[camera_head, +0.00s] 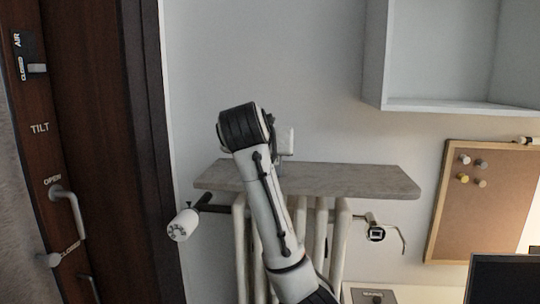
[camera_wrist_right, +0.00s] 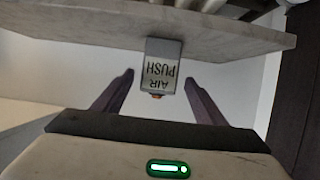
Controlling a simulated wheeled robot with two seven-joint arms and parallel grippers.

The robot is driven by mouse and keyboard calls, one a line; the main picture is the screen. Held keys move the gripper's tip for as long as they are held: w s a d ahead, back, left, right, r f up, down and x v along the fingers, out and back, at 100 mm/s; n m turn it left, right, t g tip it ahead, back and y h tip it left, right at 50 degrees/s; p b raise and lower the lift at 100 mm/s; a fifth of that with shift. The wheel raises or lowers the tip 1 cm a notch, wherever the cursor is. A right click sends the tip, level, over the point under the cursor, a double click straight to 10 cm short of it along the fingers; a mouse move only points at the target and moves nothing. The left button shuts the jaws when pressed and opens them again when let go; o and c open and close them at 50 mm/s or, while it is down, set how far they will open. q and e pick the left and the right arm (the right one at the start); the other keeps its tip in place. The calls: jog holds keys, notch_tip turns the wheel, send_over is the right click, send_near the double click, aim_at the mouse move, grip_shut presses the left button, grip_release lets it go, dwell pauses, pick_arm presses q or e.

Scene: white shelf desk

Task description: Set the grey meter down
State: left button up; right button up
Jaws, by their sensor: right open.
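My right gripper (camera_wrist_right: 158,84) is open, with a dark finger on each side of the meter and gaps showing between. In the head view, a pale box (camera_head: 287,141), apparently the meter, shows above the slab (camera_head: 350,180), partly behind my right wrist. My right fingers are mostly hidden there. My left gripper is out of view.
White radiator pipes (camera_head: 342,235) run under the slab, with a white valve knob (camera_head: 183,225) at the left. A white wall shelf (camera_head: 455,104) and a corkboard (camera_head: 480,200) are at the right. A dark door (camera_head: 95,130) is at the left. The slab's right half is clear.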

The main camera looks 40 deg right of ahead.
jog(key=shift+v, duration=2.2)
